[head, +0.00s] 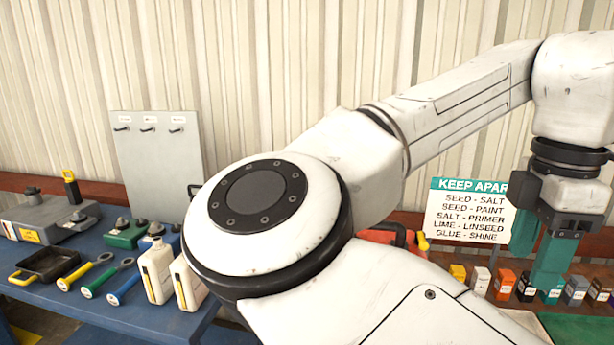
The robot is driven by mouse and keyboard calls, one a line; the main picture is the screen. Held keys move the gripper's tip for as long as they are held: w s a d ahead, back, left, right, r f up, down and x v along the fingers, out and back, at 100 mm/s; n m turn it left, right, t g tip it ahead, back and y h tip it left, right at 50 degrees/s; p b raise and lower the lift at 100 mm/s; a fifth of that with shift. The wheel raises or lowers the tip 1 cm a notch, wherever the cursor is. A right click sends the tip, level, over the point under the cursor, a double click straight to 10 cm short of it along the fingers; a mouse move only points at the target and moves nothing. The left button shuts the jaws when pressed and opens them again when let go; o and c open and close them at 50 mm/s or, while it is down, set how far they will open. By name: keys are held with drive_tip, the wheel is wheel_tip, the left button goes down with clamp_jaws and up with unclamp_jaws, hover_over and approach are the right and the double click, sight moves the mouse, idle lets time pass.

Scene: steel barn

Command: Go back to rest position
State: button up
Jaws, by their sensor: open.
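My gripper (535,268) is at the right side of the head view, hanging downward from my raised white arm. Its two teal fingers are apart, and no object shows between them. The fingers are in front of the sign and appear just above or in front of a row of small coloured boxes (505,284). The picture does not show whether a fingertip touches a box. My arm's large joint covers the middle of the view and hides much of what lies behind it.
A blue table (150,322) at left holds a black tray (45,264), several coloured-handled tools (100,278) and two white bottles (157,272). A grey hook panel (160,165) stands behind. A "KEEP APART" sign (465,215) stands at right, before the corrugated wall.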

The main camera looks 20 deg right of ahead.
drive_tip(key=w+d+f+m+t+h, duration=0.1)
drive_tip(key=w+d+f+m+h, duration=0.2)
drive_tip(key=d+f+m+h, duration=0.5)
wheel_tip(320, 180, down, 13)
drive_tip(key=w+a+t, duration=0.1)
drive_tip(key=w+t, duration=0.1)
drive_tip(key=s+a+f+m+y, duration=0.1)
drive_tip(key=s+a+f+y, duration=0.2)
drive_tip(key=f, duration=0.5)
drive_tip(key=s+a+f+y, duration=0.1)
drive_tip(key=s+a+f, duration=0.35)
drive_tip(key=f, duration=0.35)
drive_tip(key=s+a+f+m+g+y, duration=0.2)
drive_tip(key=s+a+f+y, duration=0.2)
drive_tip(key=s+a+f, duration=0.5)
drive_tip(key=shift+s+a+f+b, duration=0.3)
drive_tip(key=shift+s+a, duration=0.5)
drive_tip(key=shift+a, duration=0.3)
